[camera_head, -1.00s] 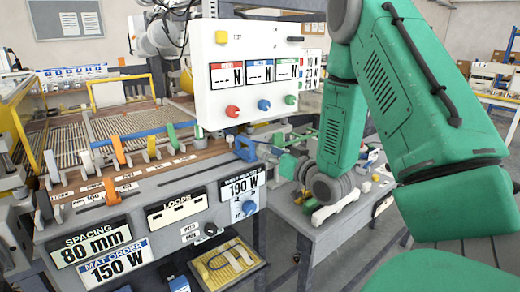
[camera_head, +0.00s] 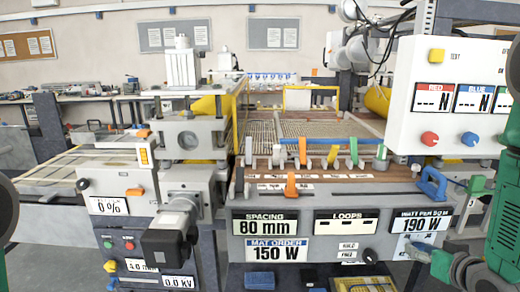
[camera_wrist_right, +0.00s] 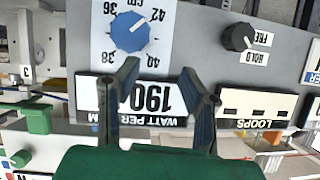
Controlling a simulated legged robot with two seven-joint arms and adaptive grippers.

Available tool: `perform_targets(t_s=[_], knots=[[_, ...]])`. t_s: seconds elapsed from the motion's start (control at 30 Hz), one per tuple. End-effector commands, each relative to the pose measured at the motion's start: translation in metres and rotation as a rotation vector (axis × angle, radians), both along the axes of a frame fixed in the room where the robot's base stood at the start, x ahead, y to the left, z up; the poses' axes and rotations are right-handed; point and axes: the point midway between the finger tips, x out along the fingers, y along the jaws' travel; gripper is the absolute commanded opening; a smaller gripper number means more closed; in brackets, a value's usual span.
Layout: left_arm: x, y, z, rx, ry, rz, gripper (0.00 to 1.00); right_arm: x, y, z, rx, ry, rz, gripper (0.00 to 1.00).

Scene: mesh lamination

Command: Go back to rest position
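My right arm comes in at the right edge of the head view. Its green and grey gripper (camera_head: 425,252) is in front of the console, just below the "190 W" display (camera_head: 413,224). In the right wrist view, the two dark fingers of the right gripper (camera_wrist_right: 160,72) are spread apart with nothing between them. The blue knob (camera_wrist_right: 131,32) and the "190" label (camera_wrist_right: 154,98) show beyond them, and I see no contact. My left gripper is not in view. Only a bit of my left arm shows at the left edge of the head view.
The console (camera_head: 300,202) carries "80 mm" and "150 W" displays, a black knob (camera_head: 369,256) and colored levers. A white panel (camera_head: 455,100) stands at upper right. A blue handle (camera_head: 432,186) sits near my right arm. A press machine (camera_head: 185,140) stands left.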

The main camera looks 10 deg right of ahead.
Motion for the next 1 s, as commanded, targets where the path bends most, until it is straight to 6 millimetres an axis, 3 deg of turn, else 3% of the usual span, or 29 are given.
perform_targets(t_s=[0.03, 0.2, 0.3, 0.4, 0.5, 0.63, 0.73, 1.0], knots=[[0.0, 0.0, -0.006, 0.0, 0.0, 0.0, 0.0, -0.01, 0.025, -0.038, -0.004, 0.114, 0.032, 0.36], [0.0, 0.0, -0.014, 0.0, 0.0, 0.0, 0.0, -0.067, 0.093, -0.135, -0.005, 0.46, 0.113, 0.36], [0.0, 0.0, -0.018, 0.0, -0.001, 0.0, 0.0, -0.114, 0.129, -0.181, -0.003, 0.654, 0.163, 0.36], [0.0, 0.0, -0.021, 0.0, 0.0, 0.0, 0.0, -0.162, 0.16, -0.215, 0.001, 0.825, 0.211, 0.36], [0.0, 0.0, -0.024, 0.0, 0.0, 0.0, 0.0, -0.203, 0.181, -0.234, 0.004, 0.957, 0.247, 0.36], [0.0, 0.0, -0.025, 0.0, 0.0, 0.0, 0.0, -0.236, 0.198, -0.245, 0.008, 1.056, 0.276, 0.36], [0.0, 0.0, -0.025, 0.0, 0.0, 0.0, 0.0, -0.245, 0.202, -0.248, 0.009, 1.085, 0.284, 0.36], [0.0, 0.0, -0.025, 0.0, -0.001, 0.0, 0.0, -0.245, 0.202, -0.248, 0.009, 1.086, 0.284, 0.36]])
